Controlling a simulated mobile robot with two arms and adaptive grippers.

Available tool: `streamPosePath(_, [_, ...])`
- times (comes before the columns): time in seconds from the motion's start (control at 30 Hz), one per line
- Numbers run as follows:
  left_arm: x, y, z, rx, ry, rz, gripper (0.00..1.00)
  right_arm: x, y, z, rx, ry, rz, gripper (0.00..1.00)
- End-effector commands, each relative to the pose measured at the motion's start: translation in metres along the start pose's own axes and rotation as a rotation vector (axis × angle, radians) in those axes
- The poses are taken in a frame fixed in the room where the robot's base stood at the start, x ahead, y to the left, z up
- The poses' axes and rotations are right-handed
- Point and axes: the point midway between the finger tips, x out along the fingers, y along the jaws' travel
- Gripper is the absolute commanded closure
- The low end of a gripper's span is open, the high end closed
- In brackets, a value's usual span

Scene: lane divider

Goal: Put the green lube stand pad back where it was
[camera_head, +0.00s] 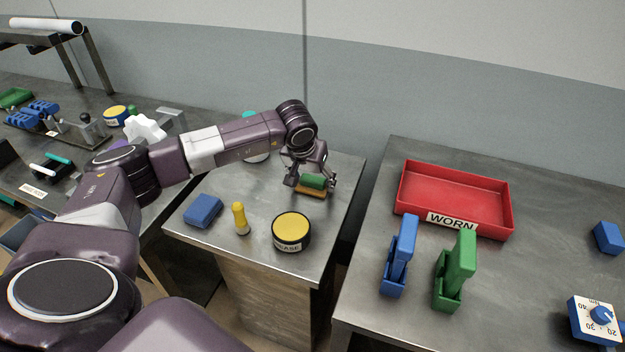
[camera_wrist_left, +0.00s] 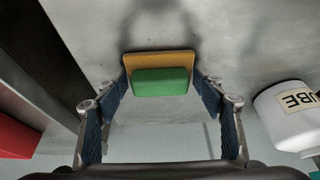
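The green pad (camera_head: 314,181) lies on an orange-brown plate (camera_head: 311,192) near the back right of the small middle table. In the left wrist view the green pad (camera_wrist_left: 160,82) and the orange-brown plate (camera_wrist_left: 158,58) sit between my fingertips. My left gripper (camera_head: 312,184) points down over them, its fingers apart, one on each side. Small gaps show between the green pad and the fingers; whether a finger touches the plate I cannot tell. A white lube container (camera_wrist_left: 290,112) stands beside the gripper. My right gripper is not in view.
The middle table (camera_head: 270,184) also bears a blue block (camera_head: 203,210), a yellow bottle (camera_head: 240,218) and a grease tin (camera_head: 291,231). Across a gap, the right table has a red WORN tray (camera_head: 455,200), blue (camera_head: 398,256) and green (camera_head: 456,270) holders. The left table is crowded.

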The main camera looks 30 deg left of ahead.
Motion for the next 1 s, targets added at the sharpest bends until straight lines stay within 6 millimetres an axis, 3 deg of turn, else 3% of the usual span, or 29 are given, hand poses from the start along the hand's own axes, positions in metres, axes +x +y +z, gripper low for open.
streamPosePath(0.1, [0.0,0.0,0.0,0.0,-0.001,0.0,0.22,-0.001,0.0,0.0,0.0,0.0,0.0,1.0])
streamPosePath(0.53, [-0.008,0.0,-0.002,0.0,0.002,0.001,0.22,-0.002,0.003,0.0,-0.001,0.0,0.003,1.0])
streamPosePath(1.0, [-0.101,0.0,-0.002,0.001,0.004,0.001,0.22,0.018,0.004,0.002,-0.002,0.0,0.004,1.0])
